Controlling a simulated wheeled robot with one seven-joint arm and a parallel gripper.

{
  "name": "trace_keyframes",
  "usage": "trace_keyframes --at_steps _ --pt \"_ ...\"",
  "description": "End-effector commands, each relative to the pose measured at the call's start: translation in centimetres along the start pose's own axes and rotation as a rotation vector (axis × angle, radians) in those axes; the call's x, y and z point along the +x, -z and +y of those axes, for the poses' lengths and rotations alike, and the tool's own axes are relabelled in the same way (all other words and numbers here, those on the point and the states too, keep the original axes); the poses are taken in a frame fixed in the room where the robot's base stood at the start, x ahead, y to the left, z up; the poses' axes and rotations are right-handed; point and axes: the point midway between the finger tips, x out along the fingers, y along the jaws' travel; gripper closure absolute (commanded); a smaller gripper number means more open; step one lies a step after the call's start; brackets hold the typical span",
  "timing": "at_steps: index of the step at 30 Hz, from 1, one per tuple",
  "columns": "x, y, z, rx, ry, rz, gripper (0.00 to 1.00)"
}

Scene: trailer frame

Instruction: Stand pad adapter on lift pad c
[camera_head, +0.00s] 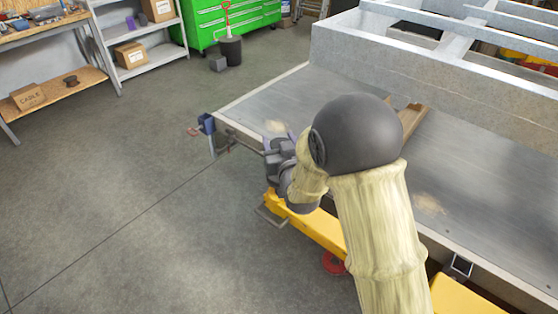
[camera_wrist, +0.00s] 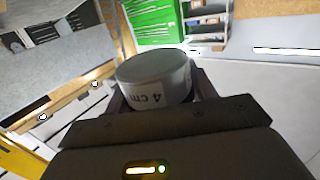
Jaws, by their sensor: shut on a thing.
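My gripper (camera_head: 276,152) is at the edge of the trailer deck in the head view, partly hidden by my own arm. In the wrist view my gripper (camera_wrist: 158,88) is shut on a grey cylinder marked "4 cm" (camera_wrist: 155,72), which looks like the pad adapter. Its top face is visible between the fingers. A yellow lift arm (camera_head: 318,228) runs below the gripper. A red round pad (camera_head: 333,263) shows low beside it, partly hidden by my arm. I see no letter marking lift pad c.
The trailer's metal deck (camera_head: 265,98) and raised frame (camera_head: 385,72) fill the right. A blue clamp-like part (camera_head: 207,123) sits at the deck corner. A workbench (camera_head: 60,75), shelf (camera_head: 145,48) and green cabinet (camera_head: 235,20) stand at the back. The floor at left is clear.

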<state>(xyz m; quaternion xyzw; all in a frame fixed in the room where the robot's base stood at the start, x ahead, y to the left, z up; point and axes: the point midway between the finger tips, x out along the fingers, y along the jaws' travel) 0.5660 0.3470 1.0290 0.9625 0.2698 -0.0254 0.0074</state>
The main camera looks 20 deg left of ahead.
Motion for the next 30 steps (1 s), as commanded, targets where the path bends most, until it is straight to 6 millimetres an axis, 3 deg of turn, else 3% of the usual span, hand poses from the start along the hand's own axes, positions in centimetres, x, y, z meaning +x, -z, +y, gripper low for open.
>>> trace_keyframes --at_steps 4,15,24,30 --pt "0.1 -1.6 -0.3 0.000 0.005 0.002 0.78" --pt "0.1 -2.1 -0.5 0.001 0.007 0.003 0.78" --pt "0.3 -5.7 -0.3 0.000 0.005 0.002 0.78" --pt "0.3 -5.9 -0.3 0.000 0.005 0.004 0.78"
